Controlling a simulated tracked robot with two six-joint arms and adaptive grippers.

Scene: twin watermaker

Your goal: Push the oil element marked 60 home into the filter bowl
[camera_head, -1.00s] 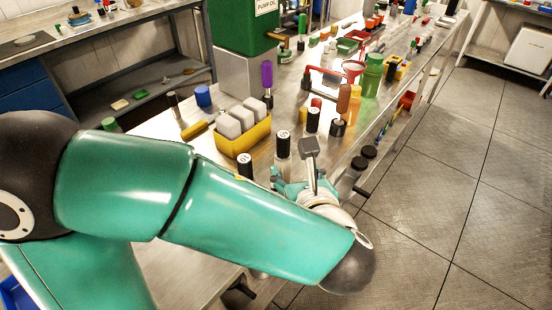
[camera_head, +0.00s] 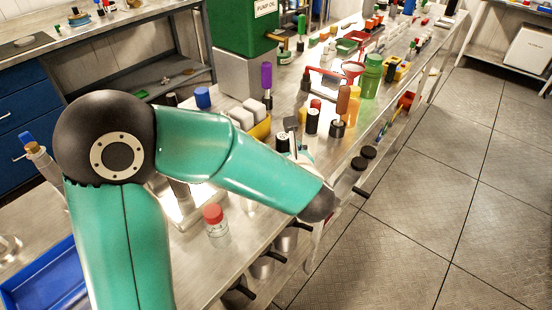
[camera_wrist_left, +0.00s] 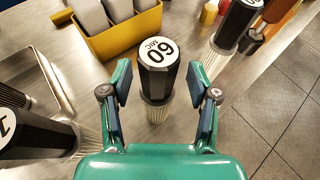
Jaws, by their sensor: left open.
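The oil element marked 60 (camera_wrist_left: 158,52) stands upright in the left wrist view, with a black faceted cap, a white label and a pale pleated lower body. Its cap also shows in the head view (camera_head: 283,141), partly behind my wrist. My left gripper (camera_wrist_left: 158,85) is open, one finger on either side of the element in the picture; whether either touches it I cannot tell. A second black-capped element (camera_wrist_left: 240,20) stands at the upper right, and another (camera_wrist_left: 25,130) at the lower left. I cannot make out the filter bowl under the element. My right gripper is out of view.
A yellow bin (camera_wrist_left: 125,38) with grey blocks stands close behind the elements. A metal tray (camera_wrist_left: 35,75) lies at left. In the head view, a red-capped jar (camera_head: 215,225) stands near the bench edge, with a purple-handled tool (camera_head: 267,76) farther back. Open floor lies right.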

